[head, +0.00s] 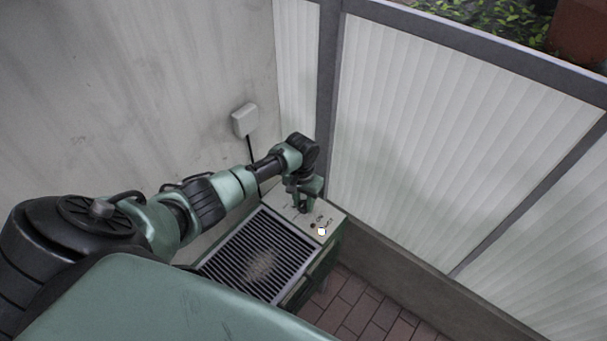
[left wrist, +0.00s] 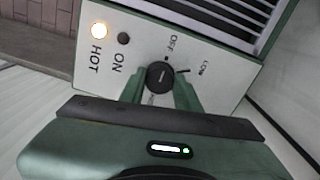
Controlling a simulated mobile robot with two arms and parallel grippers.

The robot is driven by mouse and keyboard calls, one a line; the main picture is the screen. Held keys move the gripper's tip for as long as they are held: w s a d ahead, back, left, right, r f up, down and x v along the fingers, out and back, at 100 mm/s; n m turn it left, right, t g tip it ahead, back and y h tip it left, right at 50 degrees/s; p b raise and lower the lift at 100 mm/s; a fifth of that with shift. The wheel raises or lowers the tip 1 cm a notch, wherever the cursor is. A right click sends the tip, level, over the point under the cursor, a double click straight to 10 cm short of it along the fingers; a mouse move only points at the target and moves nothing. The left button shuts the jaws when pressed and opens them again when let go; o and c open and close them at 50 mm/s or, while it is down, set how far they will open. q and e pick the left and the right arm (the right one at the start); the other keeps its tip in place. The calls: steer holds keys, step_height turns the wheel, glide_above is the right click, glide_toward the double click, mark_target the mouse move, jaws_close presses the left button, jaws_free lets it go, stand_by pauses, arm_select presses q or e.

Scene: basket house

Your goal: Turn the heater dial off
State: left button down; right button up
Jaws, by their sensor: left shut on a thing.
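The heater (head: 262,250) stands in the corner, with a dark grille and a pale control panel (left wrist: 222,82) at one end. My left gripper (head: 303,206) reaches down onto this panel. In the left wrist view its two green fingers are shut on the black round dial (left wrist: 159,76), one on each side. The label OFF and a small tick are printed near the dial, with LOW to the right. Which mark the dial points at is hard to tell. A lamp (left wrist: 99,30) beside HOT glows, and a small dark spot (left wrist: 123,38) sits beside ON. My right gripper is not in view.
A grey wall (head: 150,80) with a white outlet box (head: 244,120) and black cable is behind the heater. White ribbed panels (head: 440,130) in a grey frame close off the right side. Brick floor (head: 365,308) shows in front.

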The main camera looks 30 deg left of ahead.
mark_target(303, 204)
arm_select(q)
steer(key=shift+w+r, duration=0.15)
steer(key=c, duration=1)
jaws_free()
step_height(303, 204, up, 8)
steer(key=shift+a+f, duration=0.15)
